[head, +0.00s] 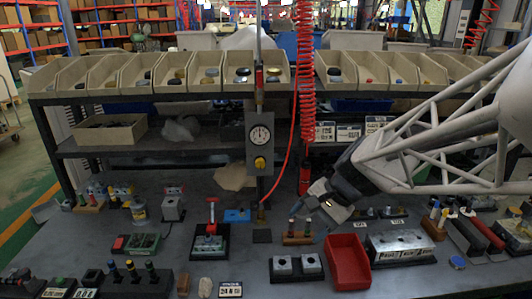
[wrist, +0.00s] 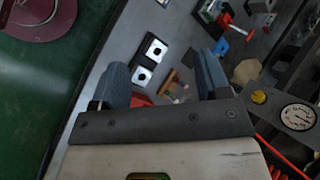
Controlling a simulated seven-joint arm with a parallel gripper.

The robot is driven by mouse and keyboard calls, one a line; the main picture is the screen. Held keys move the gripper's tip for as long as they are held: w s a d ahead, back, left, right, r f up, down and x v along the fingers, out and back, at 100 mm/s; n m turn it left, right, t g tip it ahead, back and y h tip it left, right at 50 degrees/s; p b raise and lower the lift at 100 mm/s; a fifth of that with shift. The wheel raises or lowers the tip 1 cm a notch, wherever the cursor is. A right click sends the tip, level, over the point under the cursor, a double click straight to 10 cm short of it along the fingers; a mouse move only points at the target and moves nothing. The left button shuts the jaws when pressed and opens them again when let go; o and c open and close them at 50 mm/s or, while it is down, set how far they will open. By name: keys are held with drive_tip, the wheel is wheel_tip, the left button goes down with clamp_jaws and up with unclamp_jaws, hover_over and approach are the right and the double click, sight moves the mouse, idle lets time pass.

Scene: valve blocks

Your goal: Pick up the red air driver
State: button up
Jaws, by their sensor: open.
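A red tool (head: 305,180), which looks like the red air driver, hangs upright below a red coiled hose (head: 305,70), just above the bench. My gripper (head: 322,198) is just right of its lower end in the head view, angled down and left. I cannot tell how far apart they are in depth. In the wrist view my gripper (wrist: 165,80) is open with nothing between its two blue-grey fingers. The driver is not clearly seen there; only red hose-like strands (wrist: 278,172) show at the lower right.
A gauge post (head: 260,135) stands left of the driver. A red tray (head: 347,262) and a two-hole block (head: 296,267) are at the front. A wooden block with pegs (head: 297,238) lies below my gripper. Valve parts crowd the bench (head: 335,228); bins (head: 202,77) line the back.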

drive_tip(key=w+f+m+t+y, duration=0.15)
drive_tip(key=w+m+y, duration=0.3)
drive_tip(key=w, duration=0.65)
drive_tip(key=m+t+y, duration=0.1)
drive_tip(key=m+t, duration=1)
drive_tip(key=m, duration=0.4)
approach(301, 178)
drive_tip(key=shift+g, duration=0.25)
drive_tip(key=w, duration=0.1)
drive_tip(key=w+f, duration=0.1)
drive_tip(key=w+a, duration=0.1)
drive_tip(key=shift+w+f, duration=0.15)
drive_tip(key=shift+w, duration=0.2)
drive_tip(key=shift+a, duration=0.1)
drive_tip(key=shift+x, duration=1.25)
drive_tip(key=shift+x, duration=2.6)
drive_tip(key=shift+w, duration=0.1)
drive_tip(key=shift+c, duration=0.3)
